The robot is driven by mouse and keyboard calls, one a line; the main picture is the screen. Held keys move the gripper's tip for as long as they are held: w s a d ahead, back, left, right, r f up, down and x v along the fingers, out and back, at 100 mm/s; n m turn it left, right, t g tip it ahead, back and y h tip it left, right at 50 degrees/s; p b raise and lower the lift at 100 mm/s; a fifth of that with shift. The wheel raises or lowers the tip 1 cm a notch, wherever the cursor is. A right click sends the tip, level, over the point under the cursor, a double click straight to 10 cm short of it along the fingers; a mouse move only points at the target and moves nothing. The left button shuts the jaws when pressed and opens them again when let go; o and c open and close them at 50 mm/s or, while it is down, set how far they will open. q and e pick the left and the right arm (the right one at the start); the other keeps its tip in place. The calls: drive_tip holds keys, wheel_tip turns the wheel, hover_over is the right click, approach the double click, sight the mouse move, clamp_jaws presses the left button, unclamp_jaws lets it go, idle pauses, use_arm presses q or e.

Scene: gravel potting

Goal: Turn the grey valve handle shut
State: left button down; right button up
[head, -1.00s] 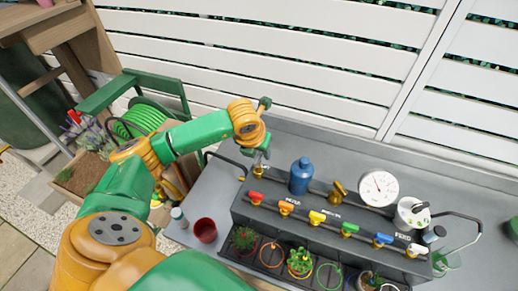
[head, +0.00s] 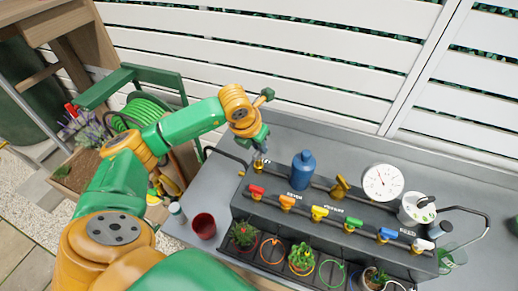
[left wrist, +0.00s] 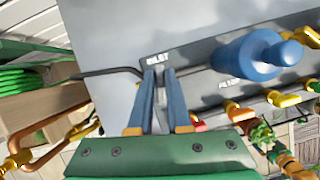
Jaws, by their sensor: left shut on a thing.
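My left gripper (head: 259,158) reaches down to the left end of the grey manifold, at the inlet where a dark pipe comes in. In the left wrist view, its two blue-grey fingers (left wrist: 159,72) are close together just below the INLET label. They are shut on the grey valve handle, which is mostly hidden between the fingertips, so its exact angle cannot be told. My right gripper is in neither view.
A blue bottle-shaped filter (head: 303,170) stands just right of the gripper, with a white dial gauge (head: 383,183) further right. Several coloured valve levers line the front, such as a red one (head: 257,190). A dark red cup (head: 203,226) stands at the left on the bench.

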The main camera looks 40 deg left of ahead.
use_arm(q)
drive_tip(key=m+h+b, duration=0.1)
drive_tip(key=m+b, duration=0.1)
drive_tip(key=shift+f+m, duration=0.15)
drive_tip(key=shift+m, duration=0.15)
drive_tip(key=m+h+b, duration=0.1)
drive_tip(key=m, duration=0.2)
drive_tip(key=shift+m+h, duration=0.3)
drive_tip(key=m, duration=0.1)
drive_tip(key=m+g, duration=0.1)
drive_tip(key=m, duration=0.1)
drive_tip(key=m+h, duration=0.1)
drive_tip(key=shift+d+r+m+g, duration=0.15)
drive_tip(key=shift+r+m+g, duration=0.1)
drive_tip(key=shift+m+g, duration=0.05)
drive_tip(key=shift+m+g+h, duration=0.5)
drive_tip(key=shift+m+g, duration=0.3)
drive_tip(key=shift+m, duration=1.4)
drive_tip(key=shift+s+f, duration=0.1)
drive_tip(key=c, duration=0.9)
unclamp_jaws()
drive_tip(key=shift+o, duration=0.2)
